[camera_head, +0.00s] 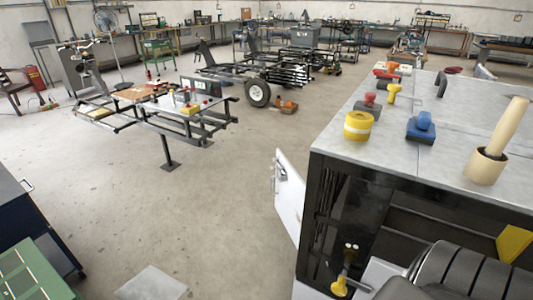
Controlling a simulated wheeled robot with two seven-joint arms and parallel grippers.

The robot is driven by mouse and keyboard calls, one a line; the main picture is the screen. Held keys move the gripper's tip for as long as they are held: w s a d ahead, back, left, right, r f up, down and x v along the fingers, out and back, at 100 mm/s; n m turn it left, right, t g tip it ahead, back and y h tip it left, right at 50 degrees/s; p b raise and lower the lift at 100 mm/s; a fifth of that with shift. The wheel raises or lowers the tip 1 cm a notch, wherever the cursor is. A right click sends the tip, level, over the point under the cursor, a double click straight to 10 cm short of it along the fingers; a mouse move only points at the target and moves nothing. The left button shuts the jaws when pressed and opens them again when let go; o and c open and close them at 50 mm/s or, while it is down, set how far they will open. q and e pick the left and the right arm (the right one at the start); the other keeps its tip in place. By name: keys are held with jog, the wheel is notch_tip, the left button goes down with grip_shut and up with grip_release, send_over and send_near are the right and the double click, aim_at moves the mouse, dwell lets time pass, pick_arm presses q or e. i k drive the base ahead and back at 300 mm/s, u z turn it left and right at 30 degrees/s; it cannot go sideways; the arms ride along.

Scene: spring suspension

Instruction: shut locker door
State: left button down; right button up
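The locker door (290,195) is a white panel with a small dark handle or latch (282,173) on it. It stands open, swung out to the left from the front left corner of a dark cabinet (345,210) with a grey top. The cabinet's front is partly open to view, with dark bars and shelves inside. The lower part of the door's edge is close to the cabinet's side.
On the cabinet's grey top (385,150) are a yellow tape roll (358,126), a blue tool (421,127) and a wooden-handled mallet (502,140). The floor (205,215) left of the door is clear.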

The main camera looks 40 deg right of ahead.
aim_at(290, 188)
jog(key=i, duration=1.45)
jog(key=z, duration=0.85)
jog(key=i, duration=1.15)
jog(key=z, duration=2.7)
